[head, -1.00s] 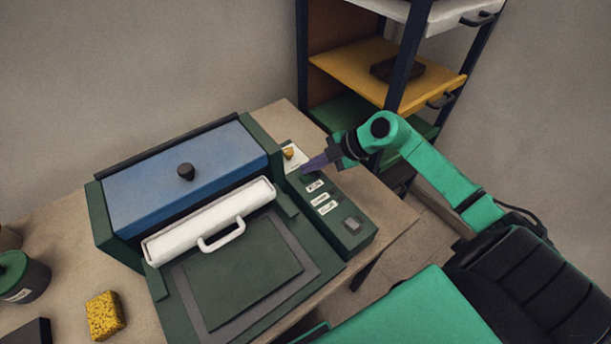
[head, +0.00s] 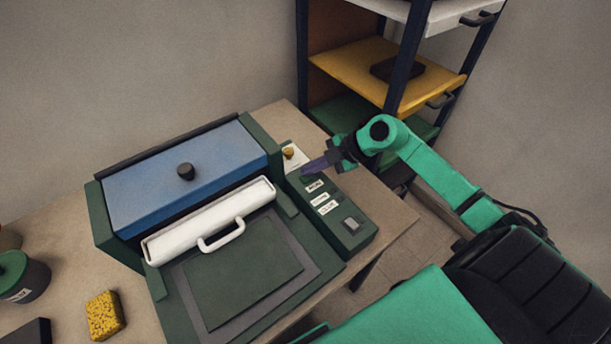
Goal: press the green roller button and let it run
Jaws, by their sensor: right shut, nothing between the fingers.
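The green machine has a control panel (head: 334,212) on its right side, with several white labels and a grey switch (head: 351,225) near its front end. My right gripper (head: 305,172) is shut and empty. Its fingertips are at the back part of the panel, just behind the labels. They cover that spot, so I cannot see the green button or tell whether it is pressed. The white roller bar (head: 210,222) with its handle lies across the machine, in front of the blue cover (head: 186,178). My left gripper is not in view.
A yellow sponge (head: 105,315) and a dark pot with a green lid (head: 22,278) are on the table (head: 60,230) at the left. An orange knob (head: 288,152) sits behind the panel. A shelf rack (head: 385,75) stands behind the table at the right.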

